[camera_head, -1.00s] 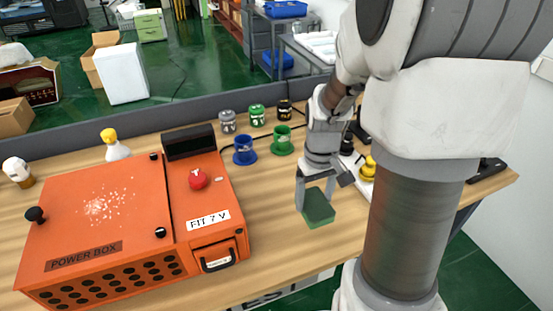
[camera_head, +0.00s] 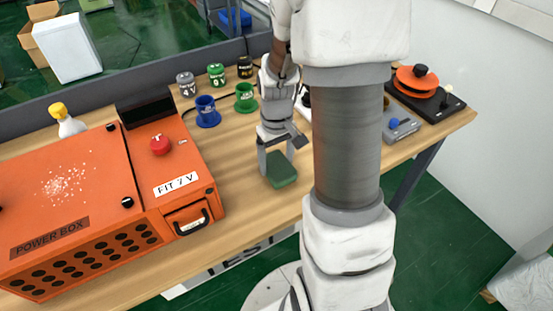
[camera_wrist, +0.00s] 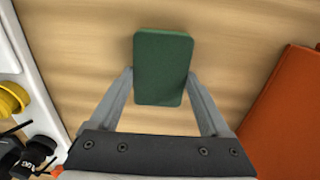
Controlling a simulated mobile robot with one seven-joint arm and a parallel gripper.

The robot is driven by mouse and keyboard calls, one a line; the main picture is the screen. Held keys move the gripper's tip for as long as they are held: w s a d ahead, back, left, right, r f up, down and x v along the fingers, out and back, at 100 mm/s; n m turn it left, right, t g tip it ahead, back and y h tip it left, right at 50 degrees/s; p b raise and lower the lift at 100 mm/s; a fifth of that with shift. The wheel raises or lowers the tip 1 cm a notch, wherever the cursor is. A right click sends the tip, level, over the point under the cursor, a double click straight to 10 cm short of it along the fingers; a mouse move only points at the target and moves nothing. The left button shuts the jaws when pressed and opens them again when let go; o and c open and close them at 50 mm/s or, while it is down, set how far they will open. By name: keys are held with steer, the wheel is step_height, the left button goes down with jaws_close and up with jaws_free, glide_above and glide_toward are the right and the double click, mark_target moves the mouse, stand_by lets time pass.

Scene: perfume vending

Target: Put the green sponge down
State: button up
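The green sponge (camera_head: 281,170) is a flat rounded block near the front edge of the wooden table, right of the orange power box. It also shows in the wrist view (camera_wrist: 163,68), with one finger against each long side. My gripper (camera_head: 277,160) points down from above and is shut on the sponge. The sponge is at or just above the tabletop; I cannot tell whether it touches. My arm hides part of the table to the right.
The orange power box (camera_head: 80,190) fills the left of the table (camera_head: 240,205). A blue cup (camera_head: 207,110) and a green cup (camera_head: 245,98) stand behind, with several lidded jars. A grey device (camera_head: 400,126) and an orange disc device (camera_head: 418,80) stand right. Bare wood surrounds the sponge.

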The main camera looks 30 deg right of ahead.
mark_target(276, 164)
steer(key=shift+o, duration=1.3)
step_height(276, 164, up, 12)
steer(key=r+p, duration=0.1)
steer(key=p, duration=0.1)
steer(key=s+a+r+t+p, duration=0.2)
steer(key=s+a+r+t, duration=0.3)
steer(key=s+a+r, duration=0.5)
steer(key=shift+s+a+r+t, duration=0.3)
steer(key=shift+s+r, duration=1.15)
steer(key=shift+r, duration=0.1)
